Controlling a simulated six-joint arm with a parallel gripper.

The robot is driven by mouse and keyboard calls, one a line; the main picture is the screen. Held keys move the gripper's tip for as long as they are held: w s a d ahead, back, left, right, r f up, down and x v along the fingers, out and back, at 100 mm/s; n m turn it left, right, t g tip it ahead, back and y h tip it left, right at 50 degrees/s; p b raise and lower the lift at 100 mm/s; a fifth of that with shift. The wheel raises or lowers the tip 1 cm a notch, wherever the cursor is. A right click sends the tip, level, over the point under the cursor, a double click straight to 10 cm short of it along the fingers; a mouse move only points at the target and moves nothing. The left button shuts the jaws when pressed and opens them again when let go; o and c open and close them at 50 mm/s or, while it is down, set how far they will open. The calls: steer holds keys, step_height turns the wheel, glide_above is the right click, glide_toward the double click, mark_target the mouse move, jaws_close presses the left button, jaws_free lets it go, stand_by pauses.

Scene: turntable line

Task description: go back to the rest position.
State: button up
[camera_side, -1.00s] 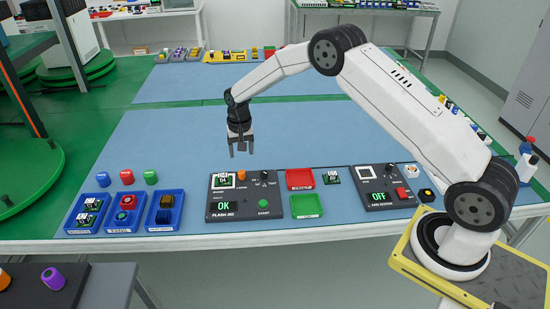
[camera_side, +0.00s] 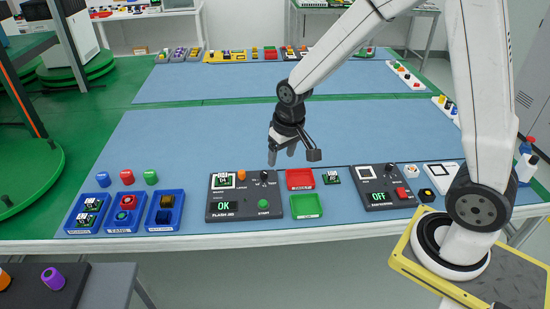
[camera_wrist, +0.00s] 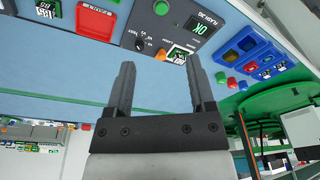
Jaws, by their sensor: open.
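My gripper (camera_side: 282,158) is open and empty. It hangs above the blue table top (camera_side: 200,145), behind the flash station and the red tray. In the wrist view the two fingers of my gripper (camera_wrist: 160,85) stand apart with nothing between them. The flash station (camera_side: 236,208) shows "OK" on its display and holds a small board (camera_side: 223,180) in its socket. It also shows in the wrist view (camera_wrist: 200,15).
A red tray (camera_side: 300,171) and a green tray (camera_side: 322,207) lie right of the flash station. The middle of the table is clear.

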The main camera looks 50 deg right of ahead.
steer(key=s+a+n, duration=0.1)
steer(key=s+n, duration=0.1)
steer(key=s, duration=0.9)
steer(key=shift+r+t, duration=0.2)
steer(key=shift+t, duration=0.1)
